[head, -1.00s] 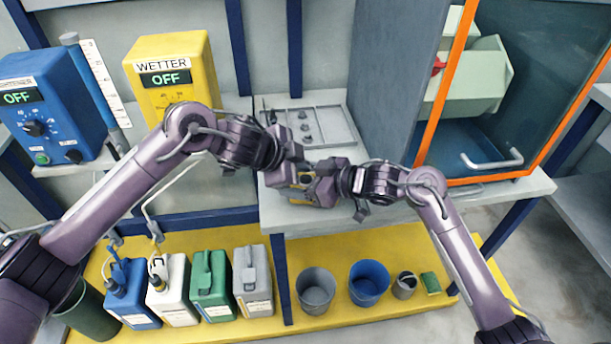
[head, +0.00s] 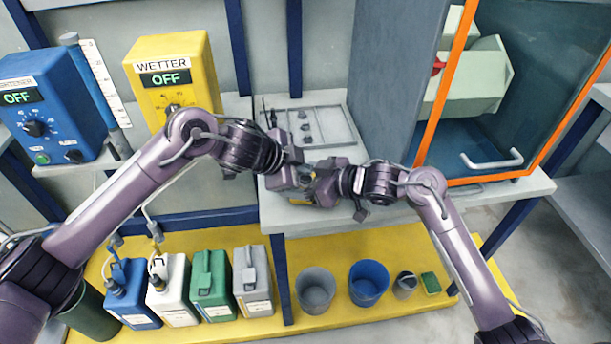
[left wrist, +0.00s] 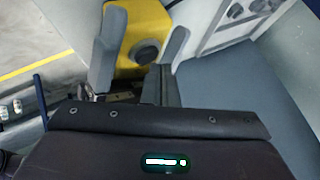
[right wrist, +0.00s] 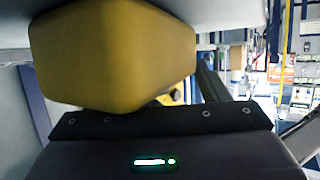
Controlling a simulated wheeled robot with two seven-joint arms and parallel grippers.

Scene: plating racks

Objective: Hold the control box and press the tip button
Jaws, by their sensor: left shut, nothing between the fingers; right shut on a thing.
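The control box (head: 299,202) is a small yellow block, mostly hidden by my grippers in the head view, above the front of the grey bench. My right gripper (head: 318,190) is shut on it. In the right wrist view the yellow box (right wrist: 115,55) fills the upper middle and hides the fingers. In the left wrist view the box (left wrist: 128,18) shows a round dark button (left wrist: 146,52) facing the camera. My left gripper (head: 290,178) is shut and empty, close beside the box; its fingers (left wrist: 142,45) flank the button in the picture. Contact with the button cannot be told.
The grey bench (head: 400,213) holds a framed rack (head: 335,125) behind my grippers. A cabinet with an orange frame (head: 440,90) stands at right. Blue (head: 50,105) and yellow (head: 170,80) dosing boxes reading OFF are at left. Several canisters and buckets stand on the low yellow shelf.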

